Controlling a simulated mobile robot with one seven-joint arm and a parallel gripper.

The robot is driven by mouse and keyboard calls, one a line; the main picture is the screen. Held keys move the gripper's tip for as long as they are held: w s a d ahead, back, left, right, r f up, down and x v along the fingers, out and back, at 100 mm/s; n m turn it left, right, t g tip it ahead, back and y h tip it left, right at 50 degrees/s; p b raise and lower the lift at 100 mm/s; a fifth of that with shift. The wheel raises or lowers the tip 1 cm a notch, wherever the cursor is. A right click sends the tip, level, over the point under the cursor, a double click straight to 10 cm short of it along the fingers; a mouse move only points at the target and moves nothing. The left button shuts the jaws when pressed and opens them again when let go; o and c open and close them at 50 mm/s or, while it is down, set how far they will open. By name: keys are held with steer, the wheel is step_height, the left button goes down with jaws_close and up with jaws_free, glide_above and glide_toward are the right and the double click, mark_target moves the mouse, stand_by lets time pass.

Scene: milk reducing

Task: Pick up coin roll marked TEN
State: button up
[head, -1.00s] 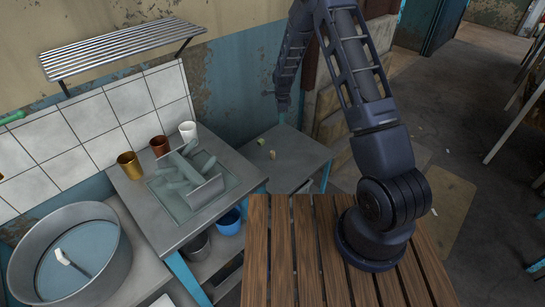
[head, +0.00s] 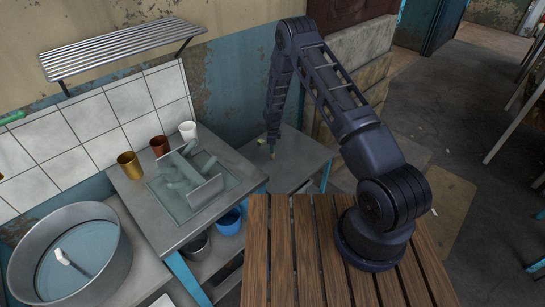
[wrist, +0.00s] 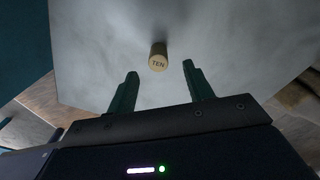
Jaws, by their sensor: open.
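The coin roll marked TEN (wrist: 158,58) is a short tan cylinder on the grey tabletop (wrist: 100,55) in the wrist view. Its lettered end faces my camera. My gripper (wrist: 160,77) is open, with its two dark green fingers apart and nothing between them. The roll shows just beyond the fingertips, roughly centred between them. In the head view my gripper (head: 271,145) is low over the small grey table (head: 300,160) by the wall. The roll is too small and too close to the gripper to make out clearly there.
A counter (head: 140,200) left of the small table holds a brown cup (head: 160,145), a gold cup (head: 130,164), a white cup (head: 188,131) and a sink rack (head: 205,190). A large metal basin (head: 118,265) is at far left. The tabletop around the roll is clear.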

mark_target(273, 155)
steer(key=shift+s+f, duration=0.1)
steer(key=shift+f, duration=3.2)
steer(key=c, duration=1.1)
